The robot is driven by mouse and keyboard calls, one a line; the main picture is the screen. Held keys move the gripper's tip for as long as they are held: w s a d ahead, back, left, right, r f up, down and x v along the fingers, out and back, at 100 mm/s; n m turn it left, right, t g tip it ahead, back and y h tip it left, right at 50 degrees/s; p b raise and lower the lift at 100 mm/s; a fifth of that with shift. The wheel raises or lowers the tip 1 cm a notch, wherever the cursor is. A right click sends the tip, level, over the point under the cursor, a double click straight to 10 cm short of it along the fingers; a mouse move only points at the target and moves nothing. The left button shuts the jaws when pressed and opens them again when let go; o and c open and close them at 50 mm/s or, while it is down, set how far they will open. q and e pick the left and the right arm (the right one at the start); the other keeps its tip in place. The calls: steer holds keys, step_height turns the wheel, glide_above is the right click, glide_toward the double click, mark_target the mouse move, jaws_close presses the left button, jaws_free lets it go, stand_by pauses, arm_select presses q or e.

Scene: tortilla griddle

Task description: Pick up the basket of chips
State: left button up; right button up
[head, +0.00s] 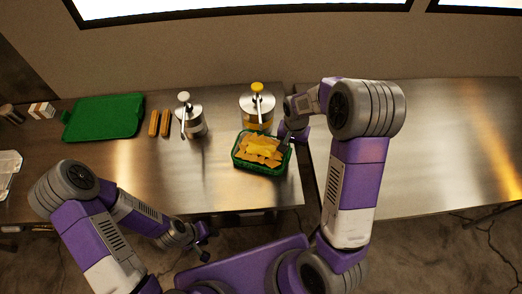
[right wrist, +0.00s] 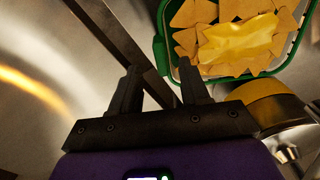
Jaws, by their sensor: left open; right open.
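The basket of chips is a green basket (head: 237,158) holding orange-yellow chips (head: 258,150) topped with yellow cheese. It sits on the left metal table near its right end. In the right wrist view the basket (right wrist: 160,50) is at the top, with chips (right wrist: 190,12) and cheese (right wrist: 240,42) inside. My right gripper (head: 287,142) is at the basket's right side. In the right wrist view my right gripper (right wrist: 157,80) is open, with one fingertip at or over the basket's near wall; contact is unclear. My left gripper (head: 204,236) is open and empty, below the table's front edge.
A pump jar with a yellow top (head: 257,105) stands just behind the basket. A white-topped pump jar (head: 190,118) stands left of it. A green tray (head: 104,117) and two brown bars (head: 159,123) lie further left. The right table (head: 440,140) is clear, beyond a gap.

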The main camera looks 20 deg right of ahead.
mark_target(289, 152)
step_height(289, 152, down, 4)
steer(key=shift+w, duration=0.1)
jaws_close()
stand_by(0.4)
